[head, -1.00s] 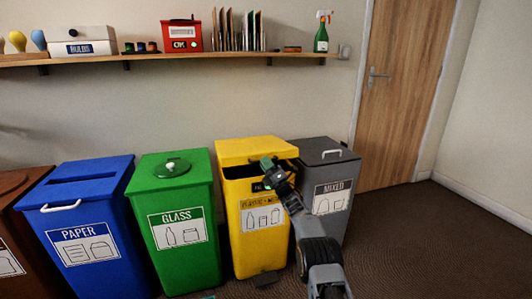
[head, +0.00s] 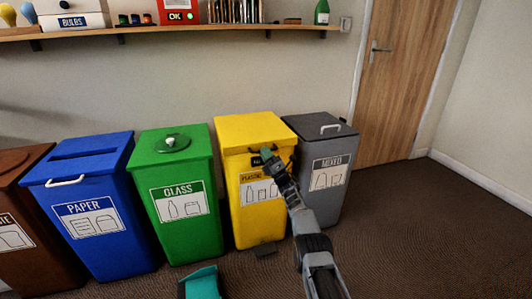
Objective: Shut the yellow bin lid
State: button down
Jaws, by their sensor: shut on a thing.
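The yellow bin (head: 258,215), marked PLASTIC, stands between the green and grey bins. Its yellow lid (head: 250,129) lies low over the top, and the dark opening no longer shows as a wide gap. Whether the lid is fully seated is hidden, because my gripper (head: 265,156) covers part of its front edge. My gripper is at the middle of that front edge, shut on the lid. My arm reaches up to it from the lower right, in front of the bin.
The blue PAPER bin (head: 85,200), green GLASS bin (head: 178,190), brown bin (head: 40,250) and grey MIXED bin (head: 325,185) stand in the row. Carpet (head: 430,240) is clear at the right.

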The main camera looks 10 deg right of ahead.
jog(key=shift+w+a+f, duration=0.1)
jog(key=shift+a+f, duration=0.05)
jog(key=shift+f, duration=0.5)
jog(key=c, duration=1.5)
grip_release()
jog(key=shift+w+f, duration=0.1)
jog(key=o, duration=0.3)
jog(key=shift+o, duration=0.2)
jog(key=shift+p, duration=0.35)
jog(key=p+v, duration=0.7)
jog(key=v, duration=0.6)
jog(key=shift+s+d+p, duration=0.25)
jog(key=shift+s+p, duration=0.05)
jog(key=shift+p, duration=0.1)
